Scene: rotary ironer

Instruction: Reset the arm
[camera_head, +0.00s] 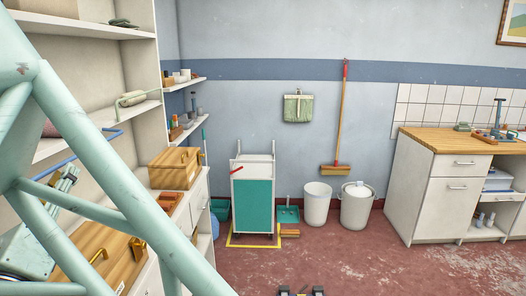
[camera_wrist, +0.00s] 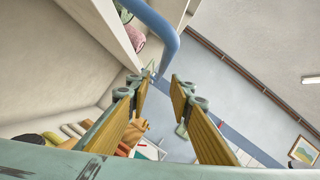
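My gripper (camera_wrist: 161,88) shows in the wrist view. Its two fingers carry yellow-brown pads and stand apart, with a clear gap between them. Nothing is held in the gap. Beyond the fingers are shelving, a wall and small blurred items. In the head view pale green tubes cross the left side and cover part of the shelves, so I cannot make out my gripper clearly there.
A curved blue tube (camera_wrist: 163,38) passes close above the fingers. White shelving (camera_head: 88,60) with a wooden box (camera_head: 174,169) stands at left. A teal-fronted cart (camera_head: 253,203), white bins (camera_head: 317,206) and a counter (camera_head: 445,195) line the room. The red floor at front right is clear.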

